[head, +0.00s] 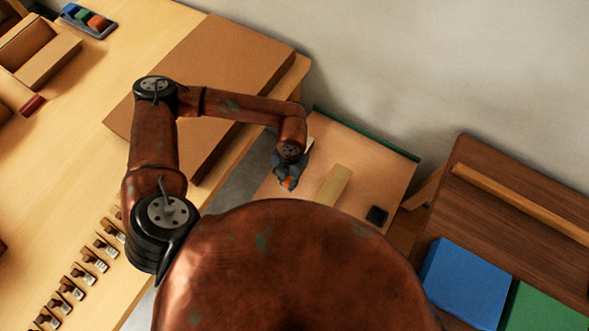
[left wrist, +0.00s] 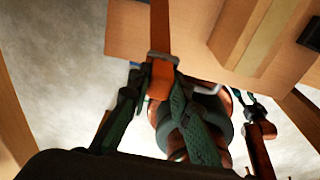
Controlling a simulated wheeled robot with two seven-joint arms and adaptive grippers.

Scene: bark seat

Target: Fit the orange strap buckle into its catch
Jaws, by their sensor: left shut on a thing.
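My left gripper (head: 288,178) is over the near-left part of a tan seat board (head: 350,150). It is shut on the orange strap buckle (head: 289,185), of which only a small orange patch shows in the head view. In the left wrist view the orange strap (left wrist: 160,22) runs down through a grey metal piece (left wrist: 162,58) to an orange end (left wrist: 160,80) between my left fingers (left wrist: 155,100). A small black block (head: 377,215) sits on the board; I cannot tell if it is the catch.
A pale wooden bar (head: 333,185) lies on the seat board. A dark wooden table (head: 520,200) with blue (head: 466,283) and green (head: 545,308) pads stands at right. A light workbench (head: 85,150) holds a large brown panel (head: 215,75) and several small clips. My copper body hides the lower middle.

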